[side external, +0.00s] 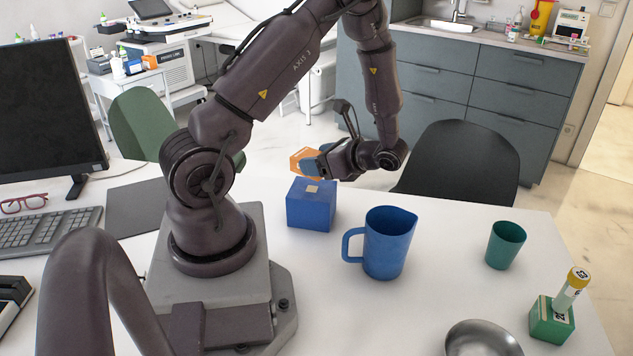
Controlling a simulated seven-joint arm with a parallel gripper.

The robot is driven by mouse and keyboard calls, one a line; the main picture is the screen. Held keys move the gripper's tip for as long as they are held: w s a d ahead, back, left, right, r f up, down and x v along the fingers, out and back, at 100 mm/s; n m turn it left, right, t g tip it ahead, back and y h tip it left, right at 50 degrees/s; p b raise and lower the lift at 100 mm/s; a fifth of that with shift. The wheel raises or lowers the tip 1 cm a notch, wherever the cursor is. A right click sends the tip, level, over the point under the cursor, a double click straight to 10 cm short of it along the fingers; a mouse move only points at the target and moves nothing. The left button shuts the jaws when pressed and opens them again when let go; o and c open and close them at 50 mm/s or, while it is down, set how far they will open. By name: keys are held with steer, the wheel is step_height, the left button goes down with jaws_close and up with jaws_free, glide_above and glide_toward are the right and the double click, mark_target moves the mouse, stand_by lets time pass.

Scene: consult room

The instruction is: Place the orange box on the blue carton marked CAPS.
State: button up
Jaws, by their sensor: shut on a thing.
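The orange box (300,155) is held in my gripper (315,165), which is shut on it. The gripper reaches in from the right and hides part of the box. The blue carton (310,212) stands on the white table with a small pale patch on its top; no CAPS lettering is readable from here. In the picture the orange box is just above the carton's back edge, with a gap between them. This single view does not settle whether it is directly over the carton or behind it.
A blue jug (390,245) stands right of the carton. Farther right are a green cup (505,246), a green block (551,322) holding a yellow-capped tube (571,288), and a metal bowl (482,340). A keyboard (45,232) and monitor (45,105) are at left.

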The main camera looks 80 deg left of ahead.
mark_target(320, 192)
steer(key=shift+f, duration=2.4)
steer(key=shift+f, duration=0.1)
steer(key=o, duration=0.9)
steer(key=shift+w+d+r, duration=0.1)
steer(key=shift+r, duration=0.1)
steer(key=v, duration=1.1)
steer(key=s+d+r+n+t+h, duration=0.2)
steer(key=d+r+n+t+h, duration=0.1)
steer(key=d+r+t, duration=0.2)
steer(key=s+d+r+n+t+h, duration=0.3)
steer(key=d+r+t, duration=0.2)
steer(key=r, duration=0.4)
steer(key=s+d+r+n+t+h, duration=0.3)
steer(key=d+r+t, duration=0.2)
steer(key=r, duration=0.2)
steer(key=shift+d+r+h, duration=0.1)
steer(key=shift+d+h, duration=0.2)
steer(key=shift+d, duration=0.05)
